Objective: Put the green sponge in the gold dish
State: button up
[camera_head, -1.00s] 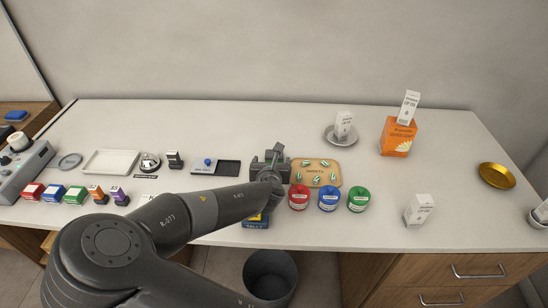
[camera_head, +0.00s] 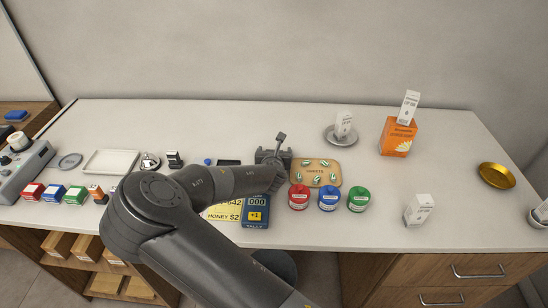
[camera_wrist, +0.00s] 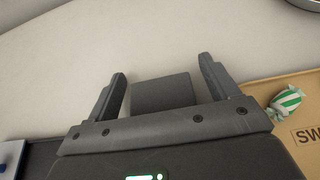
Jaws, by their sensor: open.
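The gold dish (camera_head: 496,176) is a shallow round dish near the right end of the counter; it looks empty. I cannot make out a green sponge in either view; it may be hidden behind my arm or out of frame. My gripper (camera_head: 277,150) is far to the left of the dish, just left of the sweets tray. In the wrist view its two fingers (camera_wrist: 162,70) stand apart. A dark grey block shape (camera_wrist: 162,93) shows between them; I cannot tell what it is, and nothing is clearly gripped.
The wooden sweets tray (camera_head: 317,167) holds green-striped sweets. Red (camera_head: 299,197), blue (camera_head: 327,199) and green (camera_head: 358,200) lidded jars stand in front. An orange box (camera_head: 397,138), a grey saucer (camera_head: 340,137) and a white carton (camera_head: 418,211) stand between gripper and dish. The counter beside the dish is clear.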

jog(key=shift+c, duration=0.3)
jog(key=c, duration=1.1)
jog(key=shift+o, duration=0.2)
jog(key=shift+r, duration=0.1)
notch_tip(320, 180, up, 4)
jog(key=shift+r, duration=0.1)
jog(key=s+d+r, duration=0.3)
jog(key=d+r, duration=0.3)
jog(key=d, duration=0.5)
jog(key=shift+r, duration=0.3)
